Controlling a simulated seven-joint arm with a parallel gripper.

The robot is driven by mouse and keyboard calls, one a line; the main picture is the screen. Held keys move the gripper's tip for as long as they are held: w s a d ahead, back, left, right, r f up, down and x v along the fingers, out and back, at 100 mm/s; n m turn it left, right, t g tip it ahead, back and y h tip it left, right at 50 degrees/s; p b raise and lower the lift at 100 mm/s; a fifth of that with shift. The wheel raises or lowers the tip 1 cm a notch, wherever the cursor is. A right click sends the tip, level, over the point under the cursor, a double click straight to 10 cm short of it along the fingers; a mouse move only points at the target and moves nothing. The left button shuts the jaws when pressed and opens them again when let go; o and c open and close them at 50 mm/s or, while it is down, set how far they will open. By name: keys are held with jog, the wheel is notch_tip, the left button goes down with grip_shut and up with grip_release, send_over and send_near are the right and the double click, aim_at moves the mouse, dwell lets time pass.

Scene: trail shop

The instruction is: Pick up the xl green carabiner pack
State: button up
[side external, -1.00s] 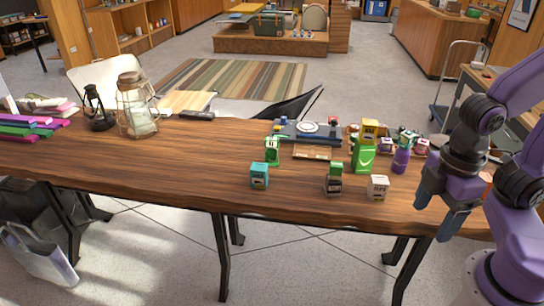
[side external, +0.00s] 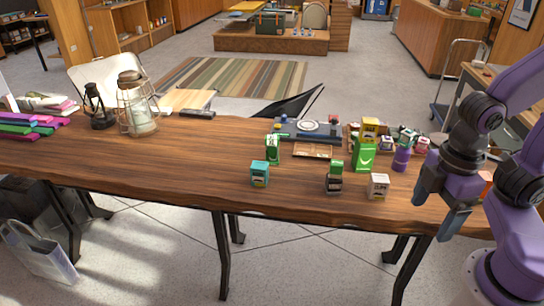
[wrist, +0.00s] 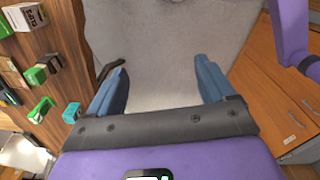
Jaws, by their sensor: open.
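A large green pack (side external: 364,153) with a light curved mark stands upright on the right part of the table, with a yellow item (side external: 369,128) at its top. A smaller green-and-white pack (side external: 272,149) stands to its left. I cannot read a size on either. My gripper (side external: 437,208) is open and empty at the table's front right edge, to the right of and nearer the camera than both packs. In the wrist view, the open fingers (wrist: 162,70) have only floor between them. A green pack (wrist: 5,28) is cut off at the upper left edge there.
A teal box (side external: 259,174), a dark green-topped box (side external: 334,178) and a white box (side external: 378,187) stand along the front. A purple bottle (side external: 402,158) is close right of the large green pack. The table's middle left is clear.

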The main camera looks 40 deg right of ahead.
jog(key=w+a+f+n+t+h, duration=0.1)
jog(key=w+a+n+t+h, duration=0.2)
jog(key=w, duration=1.1)
jog(key=w+a+f+n+t+h, duration=0.1)
jog(key=w+f+n+t+h, duration=0.25)
jog(key=w, duration=1.05)
jog(key=n+t+h, duration=0.2)
jog(key=n+t, duration=0.2)
jog(key=n, duration=0.5)
send_near(272, 138)
jog(key=shift+x, duration=4.7)
jog(key=shift+s+f, duration=0.1)
jog(key=shift+a, duration=0.1)
grip_shut()
